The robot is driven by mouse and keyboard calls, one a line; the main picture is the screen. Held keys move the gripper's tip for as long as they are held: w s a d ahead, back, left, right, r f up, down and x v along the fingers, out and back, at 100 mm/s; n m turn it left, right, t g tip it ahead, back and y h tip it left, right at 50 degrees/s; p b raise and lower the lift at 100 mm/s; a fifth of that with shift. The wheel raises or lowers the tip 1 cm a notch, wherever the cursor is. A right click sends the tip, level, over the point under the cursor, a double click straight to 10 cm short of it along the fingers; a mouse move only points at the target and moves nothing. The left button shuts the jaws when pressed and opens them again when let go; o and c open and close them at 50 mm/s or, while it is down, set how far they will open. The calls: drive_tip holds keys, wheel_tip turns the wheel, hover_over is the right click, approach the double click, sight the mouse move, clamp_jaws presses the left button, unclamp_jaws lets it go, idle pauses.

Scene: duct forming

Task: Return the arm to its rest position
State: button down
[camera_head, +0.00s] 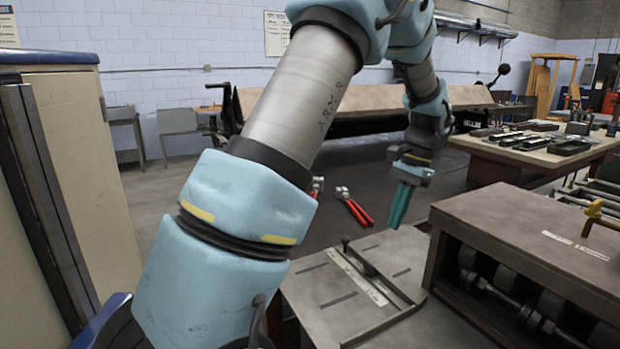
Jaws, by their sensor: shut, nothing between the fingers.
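My arm, light blue and grey, fills the middle of the head view and bends down at the right. My gripper (400,205) has teal fingers that point down. They are shut and empty. The gripper hangs above the back of the grey slotted plate (335,318) on the near bench; whether it touches anything below is hard to tell.
Red-handled pliers (357,211) and another red-handled tool (317,187) lie behind the plate, partly hidden by my arm. A roller machine (540,240) stands close at the right. A tan cabinet (75,140) stands at the left. A table (535,155) with dark tools is at the back right.

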drive_tip(key=s+a+f+n+t+h+b, duration=0.1)
drive_tip(key=s+a+f+n, duration=0.1)
drive_tip(key=a, duration=0.6)
drive_tip(key=s+a+f+n+t+h+b, duration=0.1)
drive_tip(key=s+a+f+n+b, duration=0.1)
drive_tip(key=a, duration=0.7)
drive_tip(key=s+a+f+n+t+h+b, duration=0.1)
drive_tip(key=s+a+f+n, duration=0.2)
drive_tip(key=s+a+n, duration=0.3)
drive_tip(key=a, duration=0.2)
drive_tip(key=shift+a+f+n, duration=0.3)
drive_tip(key=shift+a, duration=0.05)
